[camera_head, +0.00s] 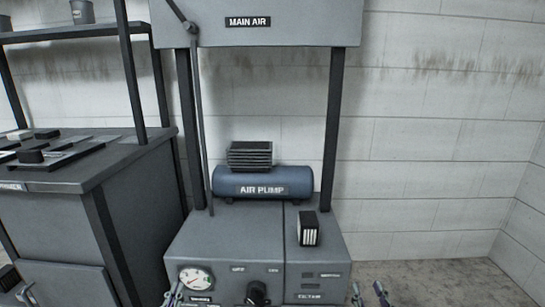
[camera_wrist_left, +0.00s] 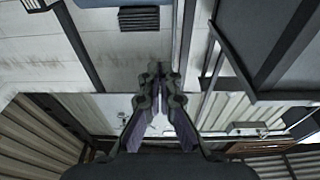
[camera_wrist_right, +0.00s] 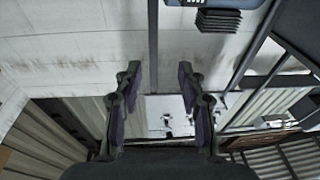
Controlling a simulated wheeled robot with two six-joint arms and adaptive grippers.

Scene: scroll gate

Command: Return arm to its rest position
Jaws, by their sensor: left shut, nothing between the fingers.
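My left gripper (camera_head: 174,294) shows at the bottom edge of the head view, in front of the gauge side of the grey console. In the left wrist view its fingers (camera_wrist_left: 156,78) meet at the tips, shut with nothing between them. My right gripper (camera_head: 368,292) shows at the bottom of the head view, just right of the console, with two tips apart. In the right wrist view its fingers (camera_wrist_right: 158,78) are spread and empty. Both arms are mostly out of the head view.
The grey console (camera_head: 240,232) bears a blue air pump tank (camera_head: 262,182), a gauge (camera_head: 196,278), a black knob (camera_head: 257,293) and a small black-and-white block (camera_head: 308,229). A MAIN AIR panel (camera_head: 300,24) hangs above. A dark cabinet (camera_head: 140,205) stands left; open floor lies right.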

